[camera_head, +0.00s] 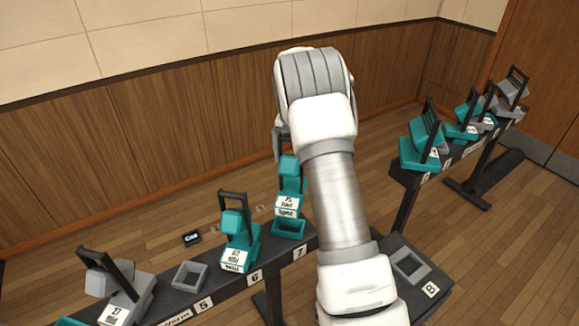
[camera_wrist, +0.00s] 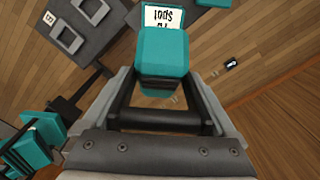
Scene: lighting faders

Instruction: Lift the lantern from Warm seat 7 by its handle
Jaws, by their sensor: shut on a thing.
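My gripper (camera_head: 283,142), partly hidden behind my white arm in the head view, is shut on the dark handle of a teal lantern (camera_head: 290,180). The lantern hangs upright below it with a white label facing out. A teal open-topped seat (camera_head: 289,229), beside the number 7, shows just under the lantern, its hollow visible. In the wrist view the teal lantern (camera_wrist: 163,48) lies beyond the black handle (camera_wrist: 160,118), which spans between the jaws of my gripper (camera_wrist: 160,135). The exact gap between lantern and seat is hard to tell.
A teal lantern (camera_head: 236,235) stands at seat 6, close on the left. A grey lantern (camera_head: 125,290) and an empty grey seat (camera_head: 189,275) by number 5 are further left. Empty grey seat 8 (camera_head: 409,263) is at right. More lanterns (camera_head: 425,140) stand on another rail.

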